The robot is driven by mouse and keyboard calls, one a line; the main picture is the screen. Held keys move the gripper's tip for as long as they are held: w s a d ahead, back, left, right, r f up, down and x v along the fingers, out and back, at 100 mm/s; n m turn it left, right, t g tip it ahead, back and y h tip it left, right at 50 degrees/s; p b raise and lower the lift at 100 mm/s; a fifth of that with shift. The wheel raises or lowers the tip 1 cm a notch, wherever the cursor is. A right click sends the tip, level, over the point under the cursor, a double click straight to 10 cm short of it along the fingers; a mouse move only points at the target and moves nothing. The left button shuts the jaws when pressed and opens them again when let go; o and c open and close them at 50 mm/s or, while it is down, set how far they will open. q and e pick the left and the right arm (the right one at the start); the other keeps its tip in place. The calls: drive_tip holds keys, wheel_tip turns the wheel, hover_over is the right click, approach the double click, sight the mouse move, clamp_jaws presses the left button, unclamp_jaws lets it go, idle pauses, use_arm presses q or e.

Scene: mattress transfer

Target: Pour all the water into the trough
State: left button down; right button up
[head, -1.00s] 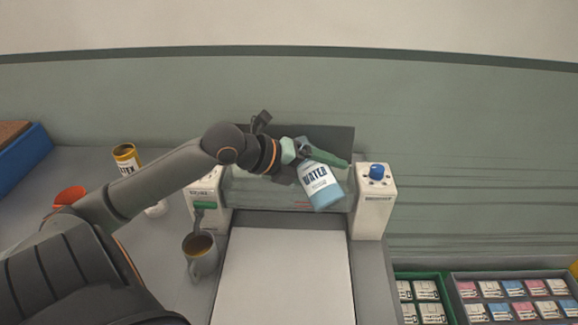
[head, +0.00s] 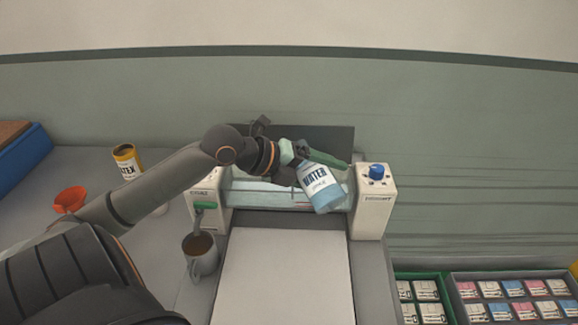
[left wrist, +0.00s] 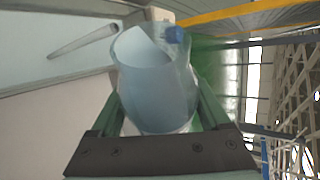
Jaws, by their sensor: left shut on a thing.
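A pale blue bottle (head: 320,187) with a white label reading WATER is held in my left gripper (head: 318,158), over the trough at its right part. The bottle is tilted in the head view. The left wrist view shows the bottle's blue body (left wrist: 158,85) between the green fingers, which are shut on it. The trough (head: 255,192) is a clear-walled channel between two white posts, behind a white sheet. It looks pale blue-green inside; I cannot make out a stream or the water level. My right gripper is not in view.
A grey mug (head: 201,262) with brown contents stands by the left post. A yellow LATEX can (head: 127,160) and an orange funnel (head: 69,199) are farther left. The right post (head: 373,212) has a blue knob. Trays of small packets (head: 510,292) lie at lower right.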

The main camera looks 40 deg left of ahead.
use_arm(q)
drive_tip(key=shift+f+h, duration=0.2)
drive_tip(key=shift+h, duration=0.1)
idle(0.6)
drive_tip(key=shift+w+a+r+n+h, duration=0.15)
drive_tip(key=shift+a+r+n+h, duration=0.3)
drive_tip(key=shift+r+n+h, duration=0.2)
idle(1.8)
drive_tip(key=shift+f+n+h+b, duration=0.5)
drive_tip(key=shift+f+b, duration=0.55)
drive_tip(key=shift+b, duration=0.45)
idle(1.0)
drive_tip(key=shift+a+f+n+h+b, duration=0.1)
drive_tip(key=shift+f+n+h+b, duration=0.1)
drive_tip(key=shift+n+h+b, duration=0.5)
idle(1.5)
